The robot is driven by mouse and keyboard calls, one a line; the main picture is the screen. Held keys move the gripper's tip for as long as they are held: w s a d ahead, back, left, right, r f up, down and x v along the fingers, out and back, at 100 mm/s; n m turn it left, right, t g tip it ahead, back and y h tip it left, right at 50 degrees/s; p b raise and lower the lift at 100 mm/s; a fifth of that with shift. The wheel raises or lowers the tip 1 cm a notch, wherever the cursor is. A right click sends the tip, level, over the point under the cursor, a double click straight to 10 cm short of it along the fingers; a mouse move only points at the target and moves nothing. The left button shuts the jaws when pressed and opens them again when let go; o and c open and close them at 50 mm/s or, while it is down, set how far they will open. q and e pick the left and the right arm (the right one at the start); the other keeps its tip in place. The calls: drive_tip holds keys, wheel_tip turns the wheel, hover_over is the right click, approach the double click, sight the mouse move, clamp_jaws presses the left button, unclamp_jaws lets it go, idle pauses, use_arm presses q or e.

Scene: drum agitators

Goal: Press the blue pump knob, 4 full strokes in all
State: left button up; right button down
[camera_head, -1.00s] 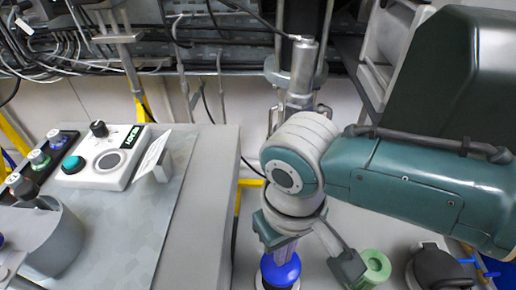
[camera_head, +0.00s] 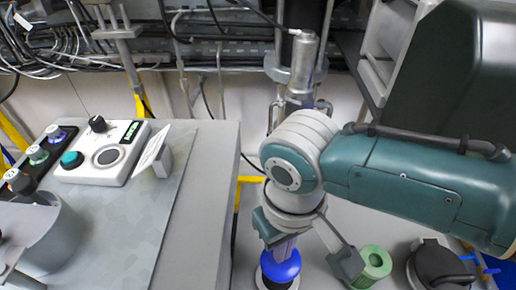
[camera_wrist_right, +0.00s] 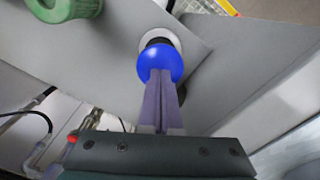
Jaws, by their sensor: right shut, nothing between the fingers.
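The blue pump knob (camera_head: 281,266) is a round ball-like top on a dark stem in a pale collar, at the bottom middle of the head view. In the right wrist view the knob (camera_wrist_right: 160,62) sits just beyond my fingertips, with a short dark neck and the white collar (camera_wrist_right: 161,38) behind it. My right gripper (camera_head: 284,248) is shut and empty, pointing down over the knob. Its fingertips (camera_wrist_right: 160,78) overlap the knob's edge in the wrist view; whether they press on it I cannot tell.
A green ring-shaped part (camera_head: 375,262) and a black round lid (camera_head: 440,266) stand right of the knob. Pipes and a metal cylinder (camera_head: 302,65) rise behind.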

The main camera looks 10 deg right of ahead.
drive_tip(key=shift+f+b, duration=1.45)
drive_tip(key=shift+f, duration=0.45)
drive_tip(key=shift+r, duration=0.1)
drive_tip(key=shift+r+p, duration=2.3)
drive_tip(key=shift+p, duration=0.25)
drive_tip(key=shift+r, duration=0.1)
wheel_tip(320, 180, up, 6)
drive_tip(key=p, duration=0.6)
